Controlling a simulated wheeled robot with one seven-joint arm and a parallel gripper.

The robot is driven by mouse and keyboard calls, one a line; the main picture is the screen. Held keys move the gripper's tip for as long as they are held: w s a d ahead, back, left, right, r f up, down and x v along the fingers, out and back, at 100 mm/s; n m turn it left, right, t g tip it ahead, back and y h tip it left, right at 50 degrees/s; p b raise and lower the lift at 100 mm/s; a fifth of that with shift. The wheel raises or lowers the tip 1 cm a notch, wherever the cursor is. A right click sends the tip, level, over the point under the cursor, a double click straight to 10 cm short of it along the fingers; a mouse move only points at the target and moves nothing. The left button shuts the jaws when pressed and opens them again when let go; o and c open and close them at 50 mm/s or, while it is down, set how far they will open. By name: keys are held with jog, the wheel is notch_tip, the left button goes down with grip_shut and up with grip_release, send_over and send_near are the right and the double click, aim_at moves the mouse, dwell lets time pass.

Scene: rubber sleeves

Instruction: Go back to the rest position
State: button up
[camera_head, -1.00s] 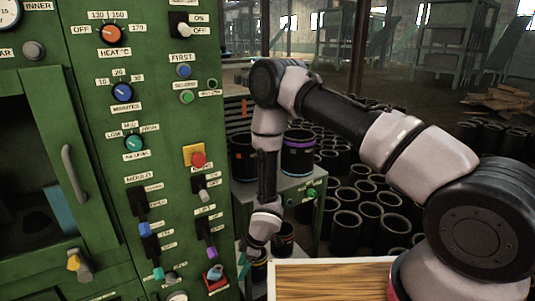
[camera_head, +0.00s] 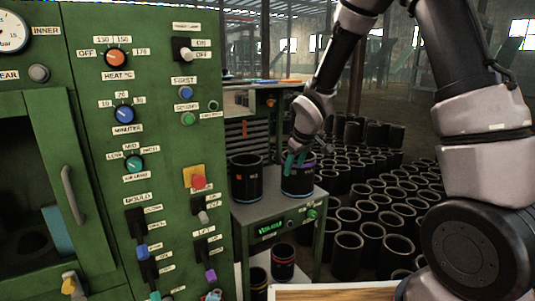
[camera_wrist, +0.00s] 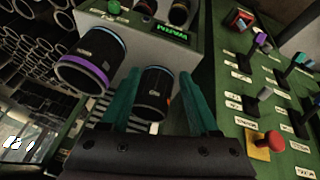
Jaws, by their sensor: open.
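My gripper (camera_head: 294,161) is at the end of my raised arm, in front of the small green stand in the head view. Its two teal fingers (camera_wrist: 160,102) are spread apart in the wrist view, with nothing held between them. A black sleeve with a purple band (camera_head: 297,182) stands on the stand, partly behind the fingers in the head view. Another black sleeve (camera_head: 245,178) stands to its left. In the wrist view the purple-banded sleeve (camera_wrist: 90,60) is left of the fingers, and the other sleeve (camera_wrist: 153,95) shows beyond and between them.
The green control panel (camera_head: 165,75) with knobs, switches and levers rises at left. The stand (camera_head: 272,212) has a lit display and sleeves on a lower shelf. Many black sleeves (camera_head: 347,250) cover the floor at right. A wooden board (camera_head: 330,293) lies at the bottom.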

jog(key=s+d+r+m+t, duration=0.1)
jog(key=s+d+r+m, duration=0.4)
jog(key=r, duration=0.4)
jog(key=s+d+r+m, duration=0.2)
jog(key=s+d+r, duration=0.2)
jog(key=d+r, duration=0.4)
jog(key=s+d+r+m, duration=0.1)
jog(key=s+r+m, duration=0.2)
jog(key=s, duration=0.5)
jog(key=s+d+r+m+t, duration=0.1)
jog(key=s+d+r+m, duration=0.1)
jog(key=s+r, duration=0.3)
jog(key=s, duration=0.3)
jog(key=shift+m, duration=0.4)
